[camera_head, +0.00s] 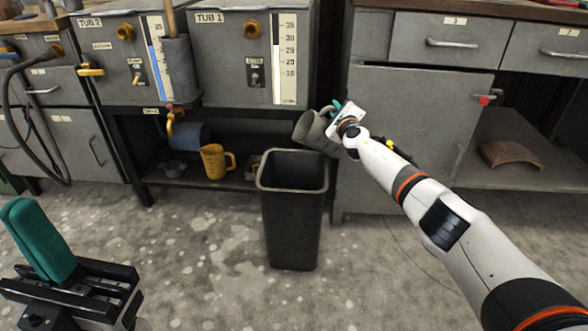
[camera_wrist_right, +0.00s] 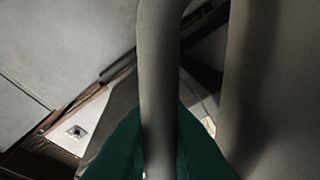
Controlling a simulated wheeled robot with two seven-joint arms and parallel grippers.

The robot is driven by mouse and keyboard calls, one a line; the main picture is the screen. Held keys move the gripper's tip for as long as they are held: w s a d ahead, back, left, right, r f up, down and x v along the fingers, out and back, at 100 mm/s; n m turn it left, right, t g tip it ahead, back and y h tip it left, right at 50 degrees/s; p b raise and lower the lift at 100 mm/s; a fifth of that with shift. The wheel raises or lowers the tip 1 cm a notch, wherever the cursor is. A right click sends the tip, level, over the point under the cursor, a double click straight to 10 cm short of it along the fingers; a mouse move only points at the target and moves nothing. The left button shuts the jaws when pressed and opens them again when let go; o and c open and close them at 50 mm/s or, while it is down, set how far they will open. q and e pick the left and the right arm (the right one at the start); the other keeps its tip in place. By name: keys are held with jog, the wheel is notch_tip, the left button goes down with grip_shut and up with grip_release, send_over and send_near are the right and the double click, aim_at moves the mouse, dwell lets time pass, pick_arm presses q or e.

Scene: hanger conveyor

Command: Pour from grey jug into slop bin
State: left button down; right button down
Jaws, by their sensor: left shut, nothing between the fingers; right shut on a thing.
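The grey jug (camera_head: 312,133) is held up in the air at the back right rim of the slop bin. It is tilted in the picture; its contents and any stream are not visible. My right gripper (camera_head: 335,106) is shut on the jug's handle. In the right wrist view, the handle (camera_wrist_right: 158,70) runs between the green fingers and the jug's body fills the right side. The slop bin (camera_head: 292,220) is a tall dark open bin upright on the floor, its inside dark. My left gripper (camera_head: 38,240) is shut and empty at the lower left, far from the bin.
Tub 2 (camera_head: 125,62) and tub 1 (camera_head: 236,65) stand behind the bin. A yellow jug (camera_head: 214,162) and a blue container (camera_head: 190,136) sit on the low shelf. Grey cabinets (camera_head: 415,120) stand at the right. The floor left of the bin is clear.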

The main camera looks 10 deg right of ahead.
aim_at(322, 117)
jog(key=shift+a, duration=0.15)
jog(key=shift+a+n, duration=0.3)
jog(key=shift+n, duration=0.3)
jog(key=shift+a, duration=0.1)
dwell(0.3)
jog(key=shift+s+a+f+n, duration=0.1)
jog(key=shift+a+f+n, duration=0.1)
jog(key=shift+a+n, duration=0.35)
jog(key=shift+a+n+p, duration=0.1)
jog(key=shift+n+p, duration=0.15)
jog(key=shift+p, duration=0.05)
jog(key=shift+a+f+n+t, duration=0.2)
jog(key=shift+a+n+t, duration=0.1)
jog(key=shift+n, duration=0.1)
jog(key=shift+a+f, duration=0.1)
jog(key=shift+a, duration=0.1)
dwell(0.3)
jog(key=shift+s+a+f+n, duration=0.1)
jog(key=shift+a+f+n, duration=0.2)
jog(key=shift+a+n, duration=0.25)
